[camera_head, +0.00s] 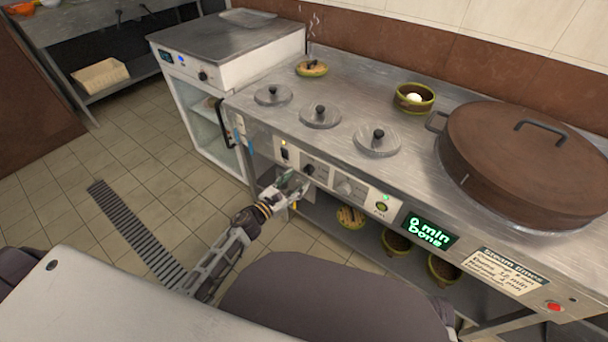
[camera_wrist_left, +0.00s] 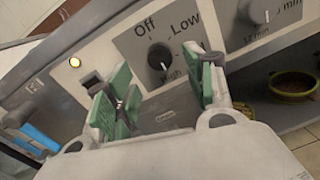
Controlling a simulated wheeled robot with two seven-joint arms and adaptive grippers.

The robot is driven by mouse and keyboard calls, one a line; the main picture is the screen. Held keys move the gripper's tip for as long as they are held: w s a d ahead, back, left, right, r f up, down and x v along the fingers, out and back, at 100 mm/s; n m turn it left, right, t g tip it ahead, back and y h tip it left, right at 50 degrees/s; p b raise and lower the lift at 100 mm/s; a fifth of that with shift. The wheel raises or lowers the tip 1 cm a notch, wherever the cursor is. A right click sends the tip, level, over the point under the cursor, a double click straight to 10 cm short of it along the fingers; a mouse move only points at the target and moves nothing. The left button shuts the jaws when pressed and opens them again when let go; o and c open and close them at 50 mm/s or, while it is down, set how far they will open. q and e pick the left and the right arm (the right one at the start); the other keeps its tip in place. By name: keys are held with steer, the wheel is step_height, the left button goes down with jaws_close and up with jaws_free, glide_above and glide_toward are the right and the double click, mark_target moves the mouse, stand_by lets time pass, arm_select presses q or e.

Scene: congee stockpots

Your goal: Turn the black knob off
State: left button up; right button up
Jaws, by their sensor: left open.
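The black knob (camera_head: 308,169) sits on a grey plate on the cooker's front panel. My left gripper (camera_head: 290,183) is open and empty, just in front of the panel by the knob. In the left wrist view its green fingers (camera_wrist_left: 162,86) stand apart, with the knob beyond and between them; I see no contact. My right gripper is not in view.
Bowls (camera_head: 350,217) stand on the shelf below. A large brown lid (camera_head: 525,160) covers the right top.

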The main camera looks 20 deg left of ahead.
mark_target(306, 172)
arm_select(q)
steer(key=shift+x, duration=2.25)
steer(key=shift+d, duration=0.1)
steer(key=shift+c, duration=0.2)
steer(key=c, duration=1)
